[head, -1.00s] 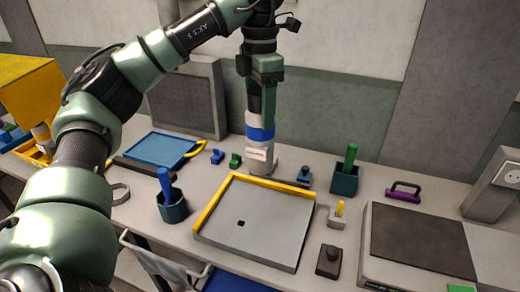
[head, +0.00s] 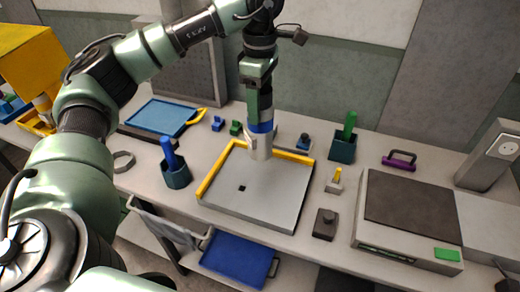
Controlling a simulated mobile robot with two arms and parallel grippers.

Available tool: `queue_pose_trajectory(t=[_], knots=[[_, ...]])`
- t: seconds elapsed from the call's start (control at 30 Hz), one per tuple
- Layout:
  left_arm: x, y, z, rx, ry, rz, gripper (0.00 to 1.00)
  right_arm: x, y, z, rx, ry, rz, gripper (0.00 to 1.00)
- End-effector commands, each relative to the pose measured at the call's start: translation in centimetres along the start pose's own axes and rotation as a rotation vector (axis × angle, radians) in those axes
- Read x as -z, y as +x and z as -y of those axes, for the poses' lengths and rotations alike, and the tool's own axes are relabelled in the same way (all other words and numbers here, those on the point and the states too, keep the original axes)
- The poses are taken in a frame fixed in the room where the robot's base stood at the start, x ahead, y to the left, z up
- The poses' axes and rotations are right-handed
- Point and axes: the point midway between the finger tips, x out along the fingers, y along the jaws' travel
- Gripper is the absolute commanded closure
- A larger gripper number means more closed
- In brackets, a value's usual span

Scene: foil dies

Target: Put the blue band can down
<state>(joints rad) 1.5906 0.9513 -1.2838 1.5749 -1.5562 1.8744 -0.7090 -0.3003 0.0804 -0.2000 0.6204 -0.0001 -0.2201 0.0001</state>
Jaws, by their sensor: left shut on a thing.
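The blue band can (head: 260,143) is a pale grey cylinder with a blue band near its top. My left gripper (head: 260,116) is shut on its upper part from above and holds it upright. The can is over the back part of the grey square plate (head: 262,196) with yellow edging along its left and back sides. I cannot tell whether the can's bottom touches the plate. The gripper's fingertips are partly hidden. My right gripper is not in view.
A dark teal cup with a blue handle (head: 175,172) stands left of the plate. A dark green cup (head: 343,147), a yellow-topped block (head: 335,181) and a dark block (head: 325,224) stand to the right, before a scale-like box (head: 415,210). The plate's front is clear.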

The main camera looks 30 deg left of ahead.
Motion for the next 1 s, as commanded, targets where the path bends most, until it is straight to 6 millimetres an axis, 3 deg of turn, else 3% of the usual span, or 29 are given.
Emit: queue_pose_trajectory(t=[0.3, 0.8, 1.0], knots=[[0.0, 7.3, 0.1, 0.002, -0.001, -0.001, 1.00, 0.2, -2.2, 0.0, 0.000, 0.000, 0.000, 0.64], [0.0, 12.9, 0.0, 0.001, -0.003, 0.000, 1.00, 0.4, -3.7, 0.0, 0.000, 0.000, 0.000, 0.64], [0.0, 13.2, 0.0, -0.001, -0.003, 0.000, 1.00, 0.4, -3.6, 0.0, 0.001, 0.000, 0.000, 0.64]])
